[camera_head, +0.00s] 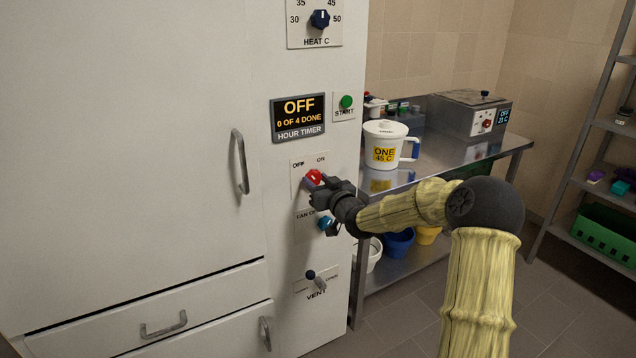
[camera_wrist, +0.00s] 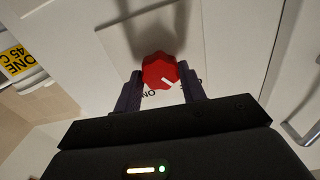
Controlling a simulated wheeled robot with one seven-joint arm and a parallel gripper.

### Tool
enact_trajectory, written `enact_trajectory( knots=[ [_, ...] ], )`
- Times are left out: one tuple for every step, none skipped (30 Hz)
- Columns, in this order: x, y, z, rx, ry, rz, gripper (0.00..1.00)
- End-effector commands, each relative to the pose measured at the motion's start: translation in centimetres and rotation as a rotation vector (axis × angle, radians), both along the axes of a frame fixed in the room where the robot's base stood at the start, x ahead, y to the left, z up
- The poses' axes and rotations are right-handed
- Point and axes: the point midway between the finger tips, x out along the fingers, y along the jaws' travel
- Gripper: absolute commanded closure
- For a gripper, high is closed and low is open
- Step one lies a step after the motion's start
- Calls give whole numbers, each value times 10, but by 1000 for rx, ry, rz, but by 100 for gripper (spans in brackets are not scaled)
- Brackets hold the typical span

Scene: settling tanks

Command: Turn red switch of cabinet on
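The red switch (camera_head: 314,177) is a lobed red knob on a small plate of the white cabinet (camera_head: 284,200), marked OFF at left and ON at right. It also shows in the wrist view (camera_wrist: 160,70), where its white pointer line points toward the OFF mark. My gripper (camera_head: 318,186) is at the knob, with one finger on each side. In the wrist view the two fingers (camera_wrist: 160,80) sit close against the knob's sides and appear shut on it. In the head view the gripper partly hides the knob and its plate.
A timer display (camera_head: 298,118) reads OFF, 0 of 4 done. A green START button (camera_head: 346,101) is beside it. Below the switch are a blue fan knob (camera_head: 326,223) and a vent lever (camera_head: 317,281). A steel table (camera_head: 440,180) with a white jug (camera_head: 384,145) stands at right.

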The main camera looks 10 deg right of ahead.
Motion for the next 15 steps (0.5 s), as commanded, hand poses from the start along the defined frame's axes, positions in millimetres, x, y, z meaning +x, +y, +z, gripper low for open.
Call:
enact_trajectory(
  knots=[
    [0, -1, 0, 0, 0, -1, 82],
    [0, -1, 0, 0, 0, -1, 82],
    [0, -1, 0, 0, 0, -1, 82],
    [0, -1, 0, 1, 0, -1, 82],
    [0, -1, 0, 1, 0, -1, 82],
    [0, -1, 0, 4, 1, -1, 82],
    [0, -1, 0, 6, 2, -1, 82],
    [0, -1, 0, 9, 3, -1, 82],
    [0, -1, 0, 14, 5, -1, 82],
    [0, -1, 0, 19, 6, -1, 82],
    [0, -1, 0, 26, 10, -1, 82],
    [0, -1, 0, 37, 13, -1, 82],
    [0, -1, 0, 45, 16, -1, 82],
    [0, -1, 0, 55, 19, -1, 82],
    [0, -1, 0, 71, 24, -1, 82]
  ],
)
